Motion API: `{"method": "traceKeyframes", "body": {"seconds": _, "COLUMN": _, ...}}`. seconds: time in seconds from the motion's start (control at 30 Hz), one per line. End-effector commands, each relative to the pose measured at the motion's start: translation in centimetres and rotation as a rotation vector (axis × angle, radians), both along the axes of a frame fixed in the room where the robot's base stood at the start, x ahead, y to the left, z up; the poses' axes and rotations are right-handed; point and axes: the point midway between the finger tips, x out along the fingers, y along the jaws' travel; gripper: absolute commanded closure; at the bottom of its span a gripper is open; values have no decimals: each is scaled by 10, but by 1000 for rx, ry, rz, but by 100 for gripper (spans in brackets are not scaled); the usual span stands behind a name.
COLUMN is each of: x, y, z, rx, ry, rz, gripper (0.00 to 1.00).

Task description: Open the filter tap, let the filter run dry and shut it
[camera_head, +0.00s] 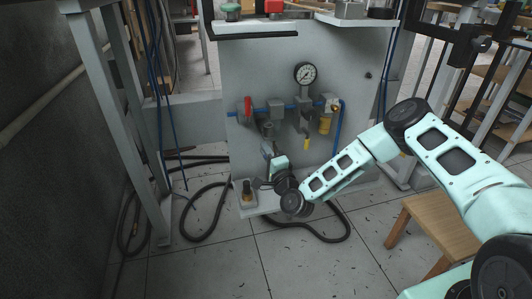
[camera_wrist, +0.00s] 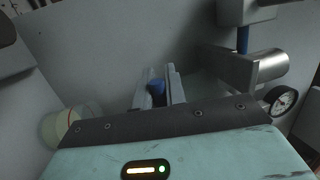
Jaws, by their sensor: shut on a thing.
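On the grey panel, the filter (camera_head: 268,128) hangs from the blue air line, left of centre. My gripper (camera_head: 267,149) is just below it, in front of the panel. A grey cylindrical body (camera_wrist: 252,68) lies to the right of the fingers. Whether water is in the filter or running out cannot be seen.
A red-handled valve (camera_head: 248,106) is left of the filter. A pressure gauge (camera_head: 305,73) and a yellow-marked unit (camera_head: 325,125) are to the right. A small post-like object (camera_head: 248,190) stands on the ledge below. Black hoses (camera_head: 205,220) loop on the floor; a wooden stool (camera_head: 430,222) stands right.

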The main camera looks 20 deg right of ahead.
Motion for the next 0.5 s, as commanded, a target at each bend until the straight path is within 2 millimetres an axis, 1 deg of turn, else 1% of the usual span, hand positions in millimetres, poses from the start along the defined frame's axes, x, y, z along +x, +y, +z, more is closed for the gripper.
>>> {"method": "traceKeyframes", "body": {"seconds": 0.47, "x": -1, "y": -1, "z": -1, "rx": 15, "ry": 2, "rz": -1, "gripper": 100}}
{"method": "traceKeyframes", "body": {"seconds": 0.5, "x": -1, "y": -1, "z": -1, "rx": 15, "ry": 2, "rz": -1, "gripper": 79}}
